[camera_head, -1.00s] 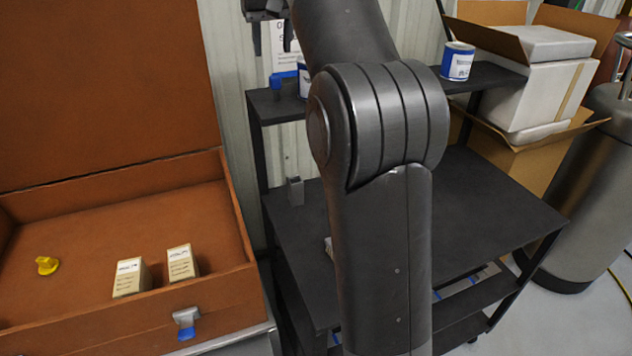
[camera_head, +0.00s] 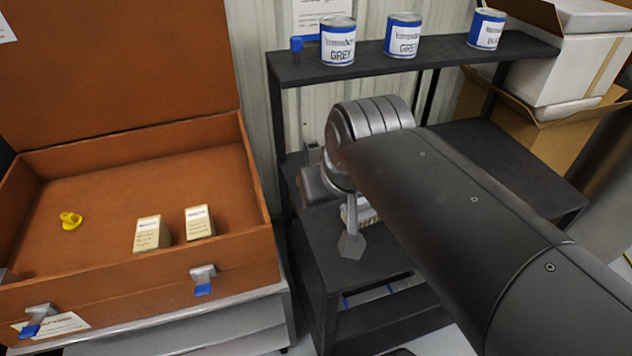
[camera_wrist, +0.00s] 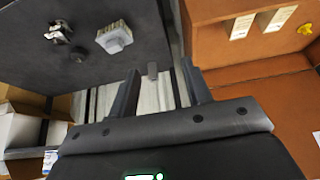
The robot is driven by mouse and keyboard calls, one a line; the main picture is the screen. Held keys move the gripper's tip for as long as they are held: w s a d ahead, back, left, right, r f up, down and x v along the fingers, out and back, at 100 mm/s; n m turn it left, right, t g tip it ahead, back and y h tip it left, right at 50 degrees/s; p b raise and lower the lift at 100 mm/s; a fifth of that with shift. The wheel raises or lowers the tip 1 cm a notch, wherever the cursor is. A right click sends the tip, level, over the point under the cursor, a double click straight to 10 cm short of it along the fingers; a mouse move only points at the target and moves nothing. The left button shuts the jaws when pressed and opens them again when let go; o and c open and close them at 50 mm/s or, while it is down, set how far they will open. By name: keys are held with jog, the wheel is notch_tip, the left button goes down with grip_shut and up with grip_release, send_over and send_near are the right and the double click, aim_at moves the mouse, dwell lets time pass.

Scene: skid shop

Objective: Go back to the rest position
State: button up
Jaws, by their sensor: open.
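My gripper (camera_wrist: 160,85) shows in the wrist view with its two dark fingers spread apart and nothing between them. In the wrist view the gripper is near the gap between the dark bench top (camera_wrist: 110,70) and the brown case (camera_wrist: 255,85).
The open brown case (camera_head: 100,190) holds a yellow piece (camera_head: 70,220) and two small boxes (camera_head: 152,233) (camera_head: 199,222). Several blue-white cans (camera_head: 338,42) stand on the shelf. A pale brush-like block (camera_wrist: 115,37) lies on the bench. Cartons (camera_head: 580,65) stand at right.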

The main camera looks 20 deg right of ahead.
jog(key=s+f, duration=0.2)
jog(key=f, duration=0.1)
jog(key=shift+s+f, duration=0.1)
jog(key=shift+s, duration=0.05)
jog(key=shift+o, duration=0.3)
